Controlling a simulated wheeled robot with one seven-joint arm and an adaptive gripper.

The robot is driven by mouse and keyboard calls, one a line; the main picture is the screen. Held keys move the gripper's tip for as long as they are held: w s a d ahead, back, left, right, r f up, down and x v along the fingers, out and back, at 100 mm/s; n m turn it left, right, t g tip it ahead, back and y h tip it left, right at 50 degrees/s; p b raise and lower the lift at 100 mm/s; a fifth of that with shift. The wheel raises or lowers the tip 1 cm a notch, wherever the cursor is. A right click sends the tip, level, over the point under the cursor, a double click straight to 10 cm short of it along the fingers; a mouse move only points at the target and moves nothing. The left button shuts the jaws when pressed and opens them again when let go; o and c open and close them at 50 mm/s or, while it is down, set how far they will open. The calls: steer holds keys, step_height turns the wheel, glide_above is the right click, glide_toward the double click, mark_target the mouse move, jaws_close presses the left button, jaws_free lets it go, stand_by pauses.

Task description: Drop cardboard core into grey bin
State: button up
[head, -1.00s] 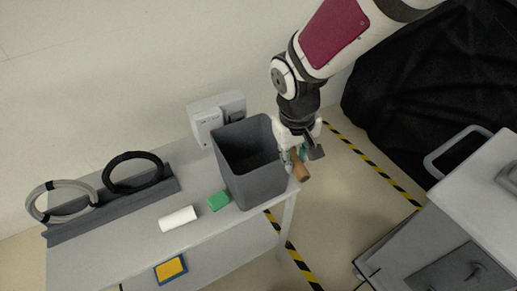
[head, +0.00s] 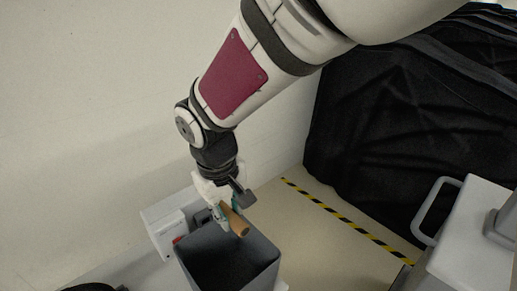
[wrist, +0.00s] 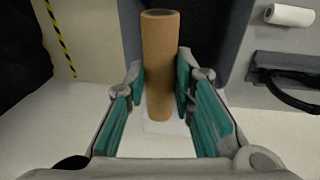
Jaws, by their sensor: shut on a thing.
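The brown cardboard core (head: 236,222) is held in my gripper (head: 226,208), tilted, above the back rim of the grey bin in the head view. In the wrist view the core (wrist: 160,65) stands between the two teal-padded fingers of my gripper (wrist: 160,98), its far end over the dark opening. The grey bin (head: 258,270) is cut off by the bottom edge of the head view. Its right wall (wrist: 230,40) shows in the wrist view. The bin's floor is dark, and the core's height above the rim is hard to tell.
A white wall box (head: 165,232) is beside the bin at the back. In the wrist view a white roll (wrist: 289,15) and a black coil (wrist: 292,92) lie to the right. A black-draped cart (head: 395,130) and a grey cart (head: 470,235) stand to the right.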

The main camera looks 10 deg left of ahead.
steer(key=shift+w+a, duration=0.1)
steer(key=shift+w, duration=0.1)
steer(key=shift+w+f, duration=0.1)
steer(key=shift+f, duration=0.2)
step_height(320, 180, down, 4)
steer(key=shift+w+r+b, duration=0.1)
steer(key=shift+r+b, duration=0.05)
steer(key=shift+b, duration=1)
steer(key=shift+f+b, duration=0.4)
steer(key=shift+f, duration=0.4)
steer(key=o, duration=0.8)
